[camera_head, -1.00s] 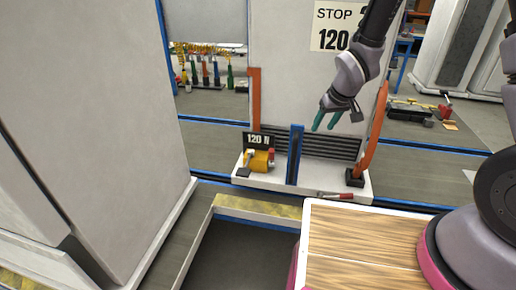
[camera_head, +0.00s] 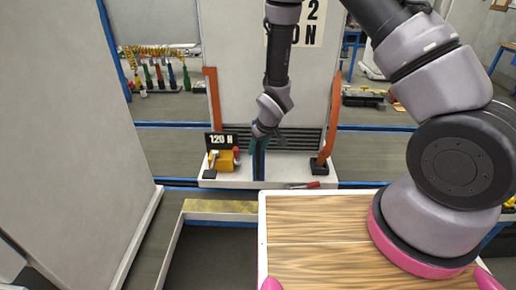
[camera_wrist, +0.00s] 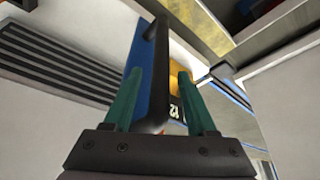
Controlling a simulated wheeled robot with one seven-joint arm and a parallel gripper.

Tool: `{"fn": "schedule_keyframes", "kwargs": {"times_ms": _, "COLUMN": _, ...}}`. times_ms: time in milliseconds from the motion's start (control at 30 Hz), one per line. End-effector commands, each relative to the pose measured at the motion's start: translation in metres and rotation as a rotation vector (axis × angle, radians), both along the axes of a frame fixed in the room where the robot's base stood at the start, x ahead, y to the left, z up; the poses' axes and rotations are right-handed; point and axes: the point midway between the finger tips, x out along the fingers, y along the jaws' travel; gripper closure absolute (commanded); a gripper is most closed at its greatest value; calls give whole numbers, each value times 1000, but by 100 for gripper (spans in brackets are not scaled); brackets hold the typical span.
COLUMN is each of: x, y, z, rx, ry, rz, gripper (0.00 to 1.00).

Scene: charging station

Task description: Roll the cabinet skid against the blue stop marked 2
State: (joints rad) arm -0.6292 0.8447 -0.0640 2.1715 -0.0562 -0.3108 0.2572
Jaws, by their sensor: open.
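The cabinet skid has a white base (camera_head: 290,168), a tall pale cabinet (camera_head: 240,85) and two orange side posts (camera_head: 213,108). A blue upright bar (camera_head: 259,166) stands at its front; it also shows in the wrist view (camera_wrist: 150,75). A partly covered sign (camera_head: 305,38) on the cabinet reads "2" and "N"; earlier it read STOP and 120. My gripper (camera_head: 259,145) is at the bar's upper part. I cannot pick out a blue stop marked 2.
A "120 N" plate (camera_head: 221,141), a yellow roller device (camera_head: 222,160) and a red-handled tool (camera_head: 304,185) are on the base. A large grey cabinet (camera_head: 75,140) stands left. Blue rails (camera_head: 172,125) cross the floor. A yellow-edged frame (camera_head: 220,206) lies in front.

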Motion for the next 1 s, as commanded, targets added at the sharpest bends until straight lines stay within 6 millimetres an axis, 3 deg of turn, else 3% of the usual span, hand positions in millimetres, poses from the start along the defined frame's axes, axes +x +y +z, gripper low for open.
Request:
{"fn": "schedule_keyframes", "kwargs": {"times_ms": 300, "x": 1, "y": 1, "z": -3, "rx": 0, "ry": 0, "rz": 0, "gripper": 43}}
{"fn": "schedule_keyframes", "kwargs": {"times_ms": 333, "x": 1, "y": 1, "z": -3, "rx": 0, "ry": 0, "rz": 0, "gripper": 47}}
{"fn": "schedule_keyframes", "kwargs": {"times_ms": 467, "x": 1, "y": 1, "z": -3, "rx": 0, "ry": 0, "rz": 0, "gripper": 97}}
{"fn": "schedule_keyframes", "kwargs": {"times_ms": 500, "x": 1, "y": 1, "z": -3, "rx": 0, "ry": 0, "rz": 0, "gripper": 100}}
{"fn": "schedule_keyframes", "kwargs": {"times_ms": 1000, "x": 1, "y": 0, "z": -3, "rx": -1, "ry": 1, "rz": 0, "gripper": 100}}
